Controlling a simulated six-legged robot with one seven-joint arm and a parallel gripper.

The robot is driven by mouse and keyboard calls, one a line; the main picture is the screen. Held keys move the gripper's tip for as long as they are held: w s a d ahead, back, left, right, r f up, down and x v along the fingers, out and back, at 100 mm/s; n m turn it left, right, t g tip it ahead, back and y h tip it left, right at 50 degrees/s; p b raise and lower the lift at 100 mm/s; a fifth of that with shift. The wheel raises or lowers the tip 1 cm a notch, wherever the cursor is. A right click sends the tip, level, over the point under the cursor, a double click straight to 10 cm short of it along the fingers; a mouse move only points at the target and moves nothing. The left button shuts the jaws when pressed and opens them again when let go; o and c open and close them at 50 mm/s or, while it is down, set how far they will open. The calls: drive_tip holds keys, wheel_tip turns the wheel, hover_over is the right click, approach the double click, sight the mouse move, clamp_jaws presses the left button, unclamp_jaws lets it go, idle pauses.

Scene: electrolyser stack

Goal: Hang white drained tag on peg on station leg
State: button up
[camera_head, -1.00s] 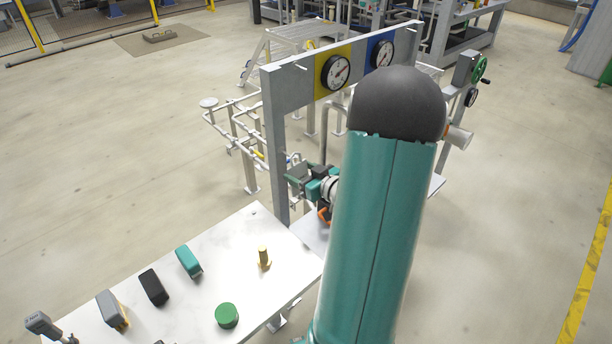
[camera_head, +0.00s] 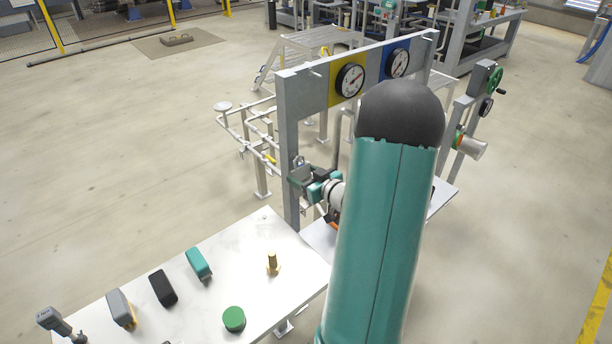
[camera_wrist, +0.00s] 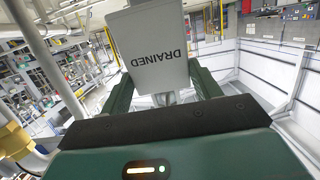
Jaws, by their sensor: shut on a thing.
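The white tag (camera_wrist: 155,48), with DRAINED printed on it and upside down in the wrist view, is held between the green fingers of my gripper (camera_wrist: 160,80). In the head view my gripper (camera_head: 302,176) is beside the left grey leg (camera_head: 289,150) of the gauge station, at about mid-height. I cannot tell whether the tag touches the leg. The peg on the leg cannot be made out clearly; the gripper and tag may cover it.
The station carries two round gauges (camera_head: 350,80) on yellow and blue panels. White pipework (camera_head: 255,140) stands behind the leg. A white table (camera_head: 235,265) at front left holds a green cap (camera_head: 234,319), a brass fitting (camera_head: 272,264) and several handheld devices. Open floor lies left.

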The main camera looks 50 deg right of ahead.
idle(0.4)
drive_tip(key=o, duration=1)
drive_tip(key=shift+o, duration=0.2)
drive_tip(key=v, duration=1.3)
drive_tip(key=shift+s, duration=0.35)
drive_tip(key=shift+a+r, duration=0.1)
drive_tip(key=shift+r, duration=0.05)
